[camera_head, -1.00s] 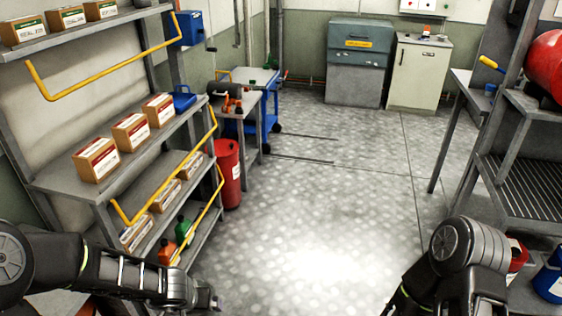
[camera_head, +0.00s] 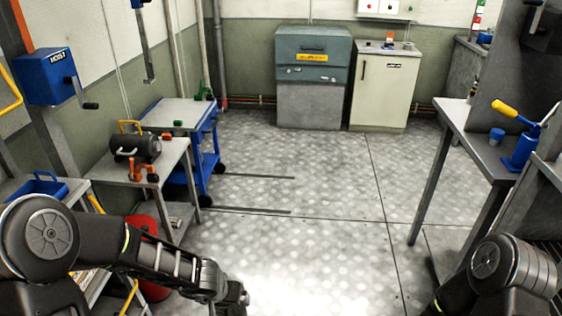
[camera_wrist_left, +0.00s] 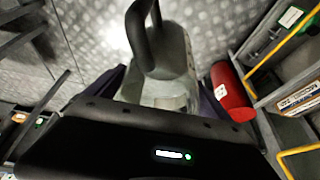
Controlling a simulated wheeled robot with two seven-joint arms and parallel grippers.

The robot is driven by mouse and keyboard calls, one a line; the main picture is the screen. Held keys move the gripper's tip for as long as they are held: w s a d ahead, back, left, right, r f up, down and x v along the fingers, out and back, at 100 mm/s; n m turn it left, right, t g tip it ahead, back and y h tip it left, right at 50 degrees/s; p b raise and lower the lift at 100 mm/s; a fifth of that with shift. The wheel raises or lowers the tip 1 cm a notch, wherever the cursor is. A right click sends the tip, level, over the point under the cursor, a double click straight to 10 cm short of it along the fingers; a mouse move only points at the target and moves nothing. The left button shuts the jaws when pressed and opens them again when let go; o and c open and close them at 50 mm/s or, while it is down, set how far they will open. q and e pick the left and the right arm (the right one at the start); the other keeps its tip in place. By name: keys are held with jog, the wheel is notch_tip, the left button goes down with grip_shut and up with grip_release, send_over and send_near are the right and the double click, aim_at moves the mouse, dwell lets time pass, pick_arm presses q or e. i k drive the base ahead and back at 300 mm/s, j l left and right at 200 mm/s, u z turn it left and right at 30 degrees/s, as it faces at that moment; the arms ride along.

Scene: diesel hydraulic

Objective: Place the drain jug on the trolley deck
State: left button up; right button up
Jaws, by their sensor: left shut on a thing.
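The drain jug (camera_wrist_left: 176,62) is a pale grey vessel with a dark curved handle, seen close up in the left wrist view. My left gripper (camera_wrist_left: 160,95) is shut on it, with a dark finger on either side. The jug does not show in the head view. The trolley (camera_head: 208,160) is blue, with a grey deck (camera_head: 176,113), and stands along the left wall ahead. A small green thing and a dark green thing are on the deck. My left arm reaches in from the lower left, well short of the trolley. My right gripper is out of view.
A grey side table (camera_head: 105,172) with a dark cylindrical machine (camera_head: 137,147) stands just before the trolley. A red cylinder (camera_wrist_left: 231,92) is on the floor at left. A workbench (camera_head: 470,150) is at right. The middle floor (camera_head: 300,210) is clear.

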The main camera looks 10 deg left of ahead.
aim_at(178, 110)
jog(key=i, duration=2.15)
jog(key=i+u, duration=0.15)
jog(key=i, duration=0.4)
jog(key=i+l+u, duration=0.15)
jog(key=i, duration=0.4)
jog(key=i+l+u, duration=0.15)
jog(key=i, duration=0.35)
jog(key=i+l+u, duration=0.1)
jog(key=i+l, duration=0.2)
jog(key=i, duration=0.25)
jog(key=i+l+u, duration=0.35)
jog(key=i, duration=0.15)
jog(key=i+l+u, duration=0.4)
